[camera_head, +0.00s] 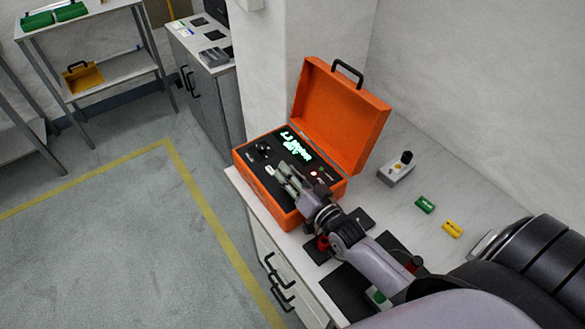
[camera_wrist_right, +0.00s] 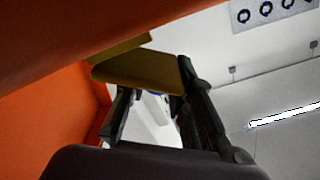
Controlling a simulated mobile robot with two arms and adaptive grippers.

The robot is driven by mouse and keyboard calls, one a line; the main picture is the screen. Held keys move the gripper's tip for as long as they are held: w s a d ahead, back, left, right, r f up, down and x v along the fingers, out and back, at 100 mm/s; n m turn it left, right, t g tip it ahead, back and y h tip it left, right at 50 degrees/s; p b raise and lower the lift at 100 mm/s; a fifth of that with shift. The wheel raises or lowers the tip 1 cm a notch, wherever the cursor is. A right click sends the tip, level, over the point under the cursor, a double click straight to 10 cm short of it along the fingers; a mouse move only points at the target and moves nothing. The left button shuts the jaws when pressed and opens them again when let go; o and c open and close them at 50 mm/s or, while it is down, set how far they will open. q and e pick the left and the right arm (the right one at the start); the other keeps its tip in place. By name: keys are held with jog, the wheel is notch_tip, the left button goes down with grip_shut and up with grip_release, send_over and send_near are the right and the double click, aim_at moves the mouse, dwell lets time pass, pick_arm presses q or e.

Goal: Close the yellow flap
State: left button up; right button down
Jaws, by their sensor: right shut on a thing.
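An orange case (camera_head: 338,112) stands on the bench with its lid raised and a dark panel with green lit text inside. My right gripper (camera_head: 284,178) reaches over the case's panel from the front right. In the right wrist view a yellow flap (camera_wrist_right: 140,68) lies at the fingertips of my right gripper (camera_wrist_right: 152,90), which is shut on it, with the orange case wall (camera_wrist_right: 60,115) close at the left. In the head view I cannot make out the flap; the gripper likely covers it. My left gripper is not in view.
On the bench right of the case are a grey device with a black knob (camera_head: 397,169), a green block (camera_head: 425,204) and a yellow block (camera_head: 452,229). The wall (camera_head: 450,90) rises behind. A shelf (camera_head: 110,72) stands at the far left, beyond open floor.

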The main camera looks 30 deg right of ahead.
aim_at(285, 190)
jog(key=f+n, duration=0.1)
jog(key=a+n, duration=0.1)
jog(key=n, duration=0.1)
jog(key=shift+s+f+n, duration=0.15)
jog(key=shift+f+n, duration=0.15)
jog(key=shift+f, duration=0.1)
jog(key=shift+a+f+n, duration=0.1)
jog(key=shift+f+n, duration=0.2)
jog(key=shift+n, duration=0.5)
jog(key=shift+a+f+n, duration=0.1)
jog(key=shift+f+n, duration=0.15)
jog(key=shift+n, duration=0.55)
jog(key=c, duration=1.7)
grip_release()
jog(key=shift+o, duration=1.3)
jog(key=shift+d, duration=0.1)
jog(key=shift+r, duration=0.15)
